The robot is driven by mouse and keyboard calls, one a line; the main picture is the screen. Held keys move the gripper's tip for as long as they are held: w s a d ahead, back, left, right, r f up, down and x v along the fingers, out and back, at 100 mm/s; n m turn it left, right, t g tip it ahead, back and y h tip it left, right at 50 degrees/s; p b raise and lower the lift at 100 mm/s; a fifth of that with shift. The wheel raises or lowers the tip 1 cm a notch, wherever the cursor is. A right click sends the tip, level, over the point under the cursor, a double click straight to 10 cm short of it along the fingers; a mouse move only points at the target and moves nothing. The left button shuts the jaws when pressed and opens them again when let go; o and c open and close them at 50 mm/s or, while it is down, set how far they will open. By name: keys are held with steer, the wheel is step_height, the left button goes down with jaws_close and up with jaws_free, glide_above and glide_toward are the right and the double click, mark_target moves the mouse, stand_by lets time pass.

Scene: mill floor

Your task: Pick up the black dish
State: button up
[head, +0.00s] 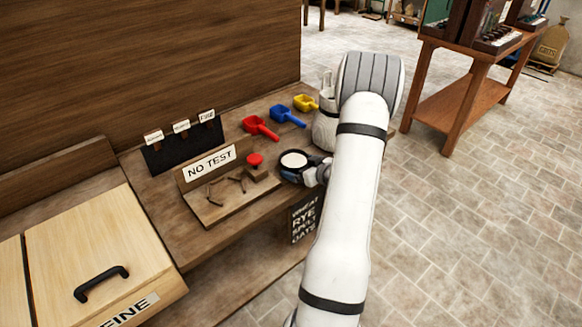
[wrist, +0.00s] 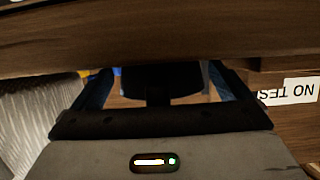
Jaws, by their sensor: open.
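The black dish (head: 283,170) sits at the front edge of the bench, beside the red-knobbed block, with a pale white round area inside its dark rim. My gripper (head: 308,174) reaches it from the right, and the arm hides part of that side. In the wrist view a dark shape that looks like the dish (wrist: 160,82) lies between the two blue fingers of my gripper (wrist: 160,76). The fingers are spread, with one on each side of it. I cannot tell whether either finger touches it.
A "NO TEST" board (head: 210,163) with a red knob (head: 255,159) stands left of the dish. Red (head: 261,128), blue (head: 287,117) and yellow (head: 306,103) scoops lie behind. A pale sack (head: 325,128) stands close to my arm. Open floor lies to the right.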

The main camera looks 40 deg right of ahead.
steer(key=shift+c, duration=0.6)
steer(key=c, duration=0.8)
steer(key=shift+o, duration=0.2)
step_height(320, 180, up, 10)
steer(key=shift+p, duration=0.35)
